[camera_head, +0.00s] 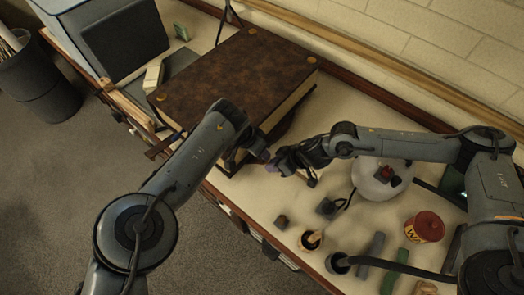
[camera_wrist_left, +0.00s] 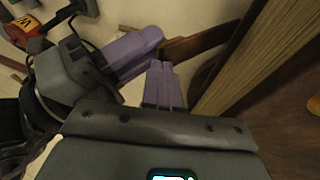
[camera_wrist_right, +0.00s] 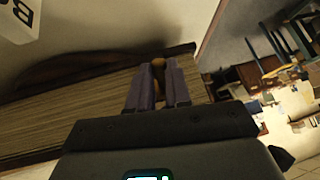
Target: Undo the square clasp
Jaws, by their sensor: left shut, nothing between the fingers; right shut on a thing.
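The large book with a mottled brown cover (camera_head: 225,75) lies shut on the table; its page block (camera_wrist_left: 240,65) fills part of the left wrist view. A brown strap (camera_wrist_left: 203,42) runs from the book side to my right gripper (camera_head: 271,168). That gripper is shut on the strap's end, a small tan-brown piece (camera_wrist_right: 158,66) between its purple fingers. I cannot make out a square clasp shape on it. My left gripper (camera_head: 265,156) is shut and empty, its fingertips (camera_wrist_left: 165,68) close beside the right gripper's fingers and below the strap.
Another brown strap piece (camera_head: 160,147) sticks out at the book's left edge. A white globe (camera_head: 372,183), a red tin (camera_head: 425,227) and small dark tools crowd the right. A grey box (camera_head: 120,35) stands at back left. The table's front edge (camera_head: 255,228) is close.

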